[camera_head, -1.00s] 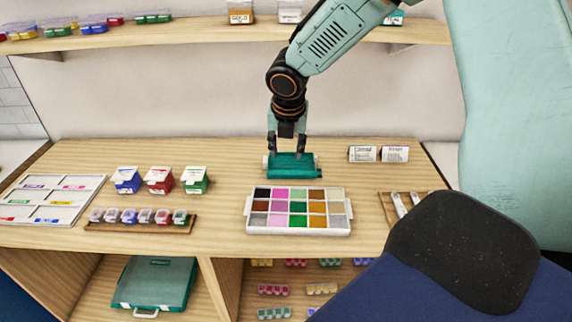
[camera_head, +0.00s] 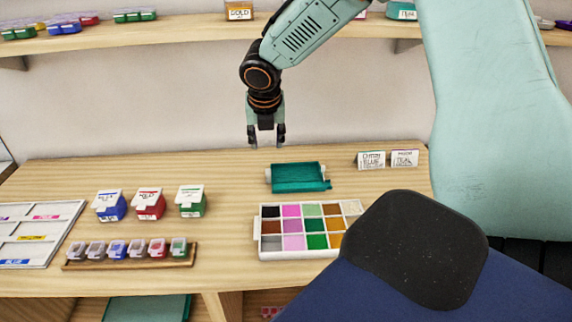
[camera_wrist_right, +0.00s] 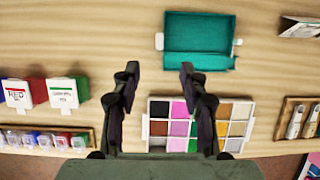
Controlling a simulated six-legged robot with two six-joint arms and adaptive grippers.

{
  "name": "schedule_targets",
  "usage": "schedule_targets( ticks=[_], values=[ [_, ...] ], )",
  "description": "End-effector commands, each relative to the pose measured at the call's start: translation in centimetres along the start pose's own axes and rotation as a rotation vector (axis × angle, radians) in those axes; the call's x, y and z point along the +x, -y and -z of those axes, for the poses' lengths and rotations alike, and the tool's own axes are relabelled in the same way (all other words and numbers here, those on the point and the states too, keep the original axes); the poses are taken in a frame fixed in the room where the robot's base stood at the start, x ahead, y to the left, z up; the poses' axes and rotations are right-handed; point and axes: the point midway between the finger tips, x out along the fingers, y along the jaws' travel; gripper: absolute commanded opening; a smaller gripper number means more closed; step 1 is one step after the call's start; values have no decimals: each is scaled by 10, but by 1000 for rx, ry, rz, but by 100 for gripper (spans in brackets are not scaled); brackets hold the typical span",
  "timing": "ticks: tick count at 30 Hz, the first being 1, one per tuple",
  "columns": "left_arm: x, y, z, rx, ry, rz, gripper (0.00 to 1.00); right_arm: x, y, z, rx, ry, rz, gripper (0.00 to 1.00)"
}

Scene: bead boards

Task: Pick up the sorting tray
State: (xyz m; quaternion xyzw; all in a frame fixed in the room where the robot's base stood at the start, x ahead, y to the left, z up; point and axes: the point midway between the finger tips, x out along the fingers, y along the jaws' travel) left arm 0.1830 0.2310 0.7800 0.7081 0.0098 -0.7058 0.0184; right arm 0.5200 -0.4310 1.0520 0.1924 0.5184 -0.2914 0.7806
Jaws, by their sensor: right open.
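A teal open tray (camera_head: 298,178) with small pale side tabs lies on the worktop; it also shows in the right wrist view (camera_wrist_right: 200,62). In front of it is a white tray (camera_head: 292,255) divided into compartments of coloured beads, seen also in the wrist view (camera_wrist_right: 145,130). A white tray (camera_head: 36,244) with coloured labels lies at the far left. Which one is called the sorting tray I cannot tell. My right gripper (camera_head: 266,141) is open and empty, above and left of the teal tray in the head view. Its fingers (camera_wrist_right: 160,72) are apart, with bare wood between the tips.
Blue (camera_head: 109,206), red (camera_head: 149,205) and green (camera_head: 190,202) boxes stand behind a wooden rack (camera_head: 130,261) of small lidded pots. Two label cards (camera_head: 371,160) stand at the right. A shelf (camera_head: 190,27) runs along the wall above. Bare worktop lies left of the teal tray.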

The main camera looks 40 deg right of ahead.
Motion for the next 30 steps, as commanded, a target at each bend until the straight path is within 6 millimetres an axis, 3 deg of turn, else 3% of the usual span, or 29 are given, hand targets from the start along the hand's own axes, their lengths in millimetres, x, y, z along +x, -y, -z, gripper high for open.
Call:
schedule_targets(
  ticks=[1, 15, 22, 30],
  values=[
    [10, 0, 0, 0, 1, 0, 40, 9, 1, 5, 1, -1, 0, 44],
    [56, 0, 0, 0, 0, 0, 40, 50, 3, 26, 0, -1, 0, 44],
    [60, 0, 0, 1, 1, 0, 40, 60, 2, 26, 0, -1, 1, 44],
    [66, 0, 0, 1, 0, 0, 40, 91, 2, 24, 1, -2, 1, 44]
  ],
)
